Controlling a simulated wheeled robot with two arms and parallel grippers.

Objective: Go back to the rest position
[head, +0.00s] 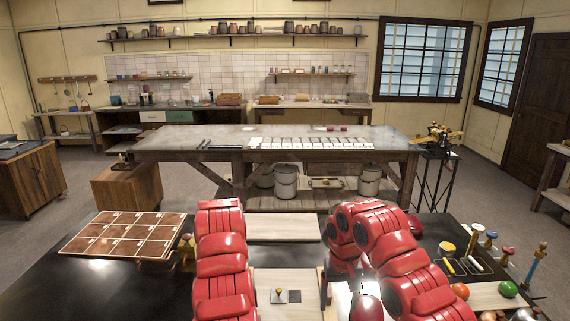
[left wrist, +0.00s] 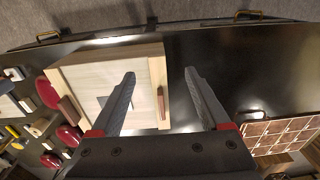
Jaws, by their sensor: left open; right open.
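In the left wrist view my left gripper (left wrist: 160,75) is open, its two dark fingers apart with nothing between them. It is above the dark worktop and a pale wooden board (left wrist: 85,68). In the head view my red left arm stands at centre left, and its fingers are hidden. My red right arm bends forward and down at centre right. The right gripper (head: 354,285) is low by the right side of the pale board, mostly covered by the arm and washed out by glare; no held thing shows.
A copper tray with square cells (head: 118,235) lies left on the black worktop (head: 130,290). A long workbench (head: 200,143) stands beyond.

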